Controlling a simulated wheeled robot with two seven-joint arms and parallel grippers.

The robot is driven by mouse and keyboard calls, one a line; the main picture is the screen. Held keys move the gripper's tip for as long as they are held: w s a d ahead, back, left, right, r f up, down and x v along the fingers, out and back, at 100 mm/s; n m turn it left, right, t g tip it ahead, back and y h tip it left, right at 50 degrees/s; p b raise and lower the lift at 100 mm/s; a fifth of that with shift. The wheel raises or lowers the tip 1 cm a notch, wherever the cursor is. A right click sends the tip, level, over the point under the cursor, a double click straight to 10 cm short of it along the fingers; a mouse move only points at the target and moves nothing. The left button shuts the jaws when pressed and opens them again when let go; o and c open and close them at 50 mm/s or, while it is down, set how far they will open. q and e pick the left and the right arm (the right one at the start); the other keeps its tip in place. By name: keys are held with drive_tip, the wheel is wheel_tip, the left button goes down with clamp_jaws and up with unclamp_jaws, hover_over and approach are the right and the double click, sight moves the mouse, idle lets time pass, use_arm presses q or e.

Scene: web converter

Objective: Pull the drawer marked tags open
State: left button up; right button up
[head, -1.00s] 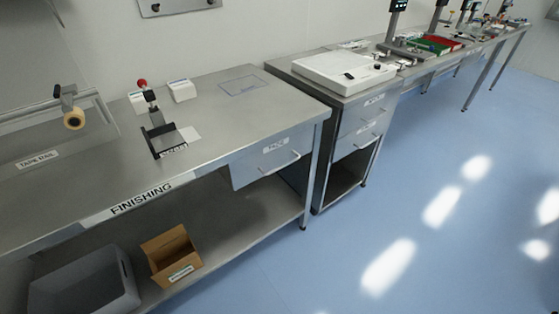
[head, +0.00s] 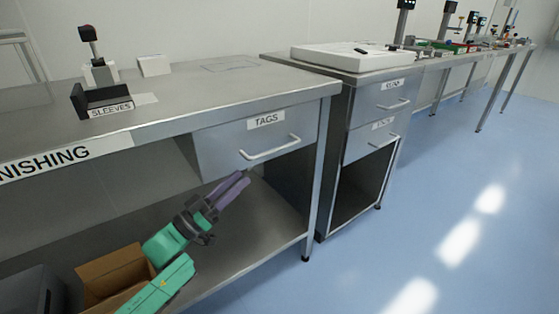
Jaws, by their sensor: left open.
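The drawer marked TAGS (head: 226,146) is a grey metal drawer under the right end of the finishing bench. It looks shut, its front under the bench edge. Its pale bar handle (head: 270,149) runs across the front below the TAGS label (head: 265,121). My left gripper (head: 240,181), with purple fingers on a green and dark arm, is below and a little left of the handle. It is open, appears empty, and does not appear to hold the handle. My right gripper is not in view.
The bench top (head: 190,98) holds a black SLEEVES holder (head: 92,103). A cardboard box (head: 112,271) and a grey bin (head: 30,292) stand on the lower shelf. A cabinet with two drawers (head: 378,107) stands to the right. The blue floor (head: 425,205) in front is clear.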

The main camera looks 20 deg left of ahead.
sight(271, 152)
use_arm(q)
drive_tip(key=b+x, duration=0.1)
drive_tip(key=x, duration=1.1)
drive_tip(key=shift+w+a+f, duration=0.1)
drive_tip(key=shift+f, duration=0.05)
clamp_jaws()
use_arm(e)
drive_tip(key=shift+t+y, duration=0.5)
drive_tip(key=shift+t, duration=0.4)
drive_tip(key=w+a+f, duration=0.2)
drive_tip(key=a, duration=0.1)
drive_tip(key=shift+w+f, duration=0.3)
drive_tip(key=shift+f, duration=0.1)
